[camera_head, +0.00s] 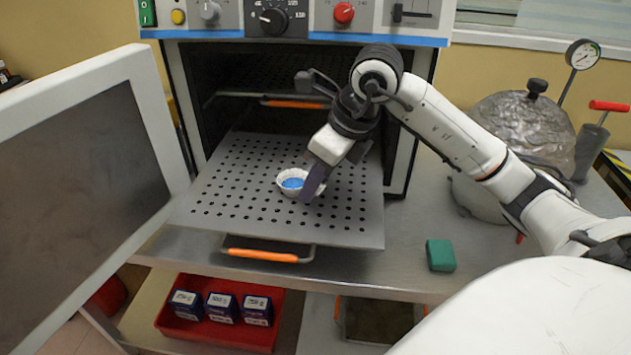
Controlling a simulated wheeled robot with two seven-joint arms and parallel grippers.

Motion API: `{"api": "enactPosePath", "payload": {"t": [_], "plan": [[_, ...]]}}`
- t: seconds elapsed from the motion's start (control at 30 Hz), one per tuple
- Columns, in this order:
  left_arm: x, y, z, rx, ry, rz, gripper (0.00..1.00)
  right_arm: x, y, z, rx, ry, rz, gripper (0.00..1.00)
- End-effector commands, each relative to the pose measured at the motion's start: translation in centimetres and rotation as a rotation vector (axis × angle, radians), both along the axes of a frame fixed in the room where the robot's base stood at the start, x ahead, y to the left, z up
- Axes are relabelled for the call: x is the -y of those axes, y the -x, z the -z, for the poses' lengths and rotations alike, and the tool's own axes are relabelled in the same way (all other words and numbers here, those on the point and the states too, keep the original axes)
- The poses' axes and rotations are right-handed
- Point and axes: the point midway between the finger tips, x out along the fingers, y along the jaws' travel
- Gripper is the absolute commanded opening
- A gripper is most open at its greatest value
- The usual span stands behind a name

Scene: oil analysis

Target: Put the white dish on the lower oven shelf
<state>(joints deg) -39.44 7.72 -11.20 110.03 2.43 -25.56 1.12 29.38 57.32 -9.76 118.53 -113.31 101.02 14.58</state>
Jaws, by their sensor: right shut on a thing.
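The white dish (285,187) is a small round bowl with something blue inside. It is at the perforated lower oven shelf (245,215), which is pulled out of the open oven. I cannot tell whether the dish rests on the shelf or is just above it. My right gripper (311,186) reaches in from the right and is shut on the right rim of the dish. The gripper hides part of that rim. My left gripper is not in view.
The oven door (158,105) stands open at the left. An upper rack with an orange handle (295,104) is inside the oven. A green block (440,255) lies on the counter. A red tray (218,333) with several dark boxes is below. A metal vessel (525,125) stands at the right.

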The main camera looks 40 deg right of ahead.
Motion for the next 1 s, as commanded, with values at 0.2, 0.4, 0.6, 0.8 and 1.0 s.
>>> {"api": "enactPosePath", "payload": {"t": [0.2, 0.4, 0.6, 0.8, 1.0], "plan": [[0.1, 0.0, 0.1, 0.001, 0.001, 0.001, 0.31, 0.0, 0.0, 0.2, -0.001, -0.001, 0.000, 0.43], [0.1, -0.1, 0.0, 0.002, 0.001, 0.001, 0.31, 0.0, 0.0, 0.2, -0.001, -0.001, 0.000, 0.43], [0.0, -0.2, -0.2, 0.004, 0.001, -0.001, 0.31, 0.1, 0.2, -0.7, 0.000, 0.001, 0.000, 0.43], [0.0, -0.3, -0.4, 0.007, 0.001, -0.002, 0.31, 0.6, 1.5, -4.3, 0.005, 0.003, 0.001, 0.43], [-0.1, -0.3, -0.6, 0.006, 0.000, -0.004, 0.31, 1.1, 3.1, -8.2, 0.005, 0.001, 0.001, 0.43]]}}
